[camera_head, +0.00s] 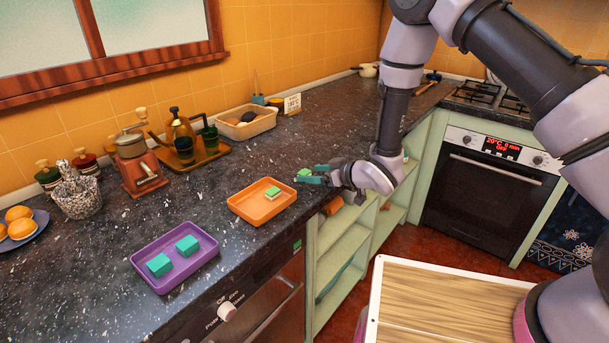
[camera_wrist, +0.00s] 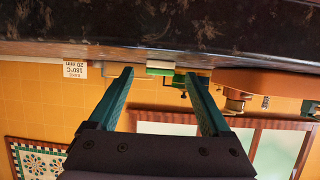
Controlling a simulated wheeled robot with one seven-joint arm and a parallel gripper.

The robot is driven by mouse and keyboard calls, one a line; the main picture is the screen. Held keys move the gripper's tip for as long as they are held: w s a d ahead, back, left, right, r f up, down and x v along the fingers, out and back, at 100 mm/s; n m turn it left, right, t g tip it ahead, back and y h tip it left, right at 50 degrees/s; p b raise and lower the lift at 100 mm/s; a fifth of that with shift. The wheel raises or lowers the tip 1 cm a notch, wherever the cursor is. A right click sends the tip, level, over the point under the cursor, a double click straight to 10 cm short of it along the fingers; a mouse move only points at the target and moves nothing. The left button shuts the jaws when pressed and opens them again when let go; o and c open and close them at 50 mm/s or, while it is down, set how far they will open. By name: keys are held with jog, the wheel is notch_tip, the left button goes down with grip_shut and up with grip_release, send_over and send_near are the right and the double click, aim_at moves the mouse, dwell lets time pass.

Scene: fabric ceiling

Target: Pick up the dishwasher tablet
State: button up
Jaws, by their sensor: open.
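My gripper (camera_head: 312,178) is open over the counter, its teal fingers pointing left in the head view. A small bright green block (camera_head: 304,172) shows right at the fingertips, partly hidden by them. In the wrist view, which is upside down, a green block (camera_wrist: 160,69) lies between the open fingertips (camera_wrist: 160,74). I cannot tell whether the fingers touch it. Another green block with a pale layer (camera_head: 272,192) sits in the orange tray (camera_head: 245,211). Two teal blocks (camera_head: 187,245) lie in the purple tray (camera_head: 150,243). Which of these is the dishwasher tablet is unclear.
A beige basket (camera_head: 262,124) and a small sign (camera_head: 292,104) stand at the back. A tray with a kettle (camera_head: 180,130) and a coffee grinder (camera_head: 135,160) stand behind the trays. Open shelves (camera_head: 335,245) are below the counter's front edge.

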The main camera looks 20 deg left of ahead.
jog(key=shift+w+a+f, duration=0.2)
jog(key=shift+a, duration=0.25)
grip_shut()
jog(key=shift+r, duration=0.1)
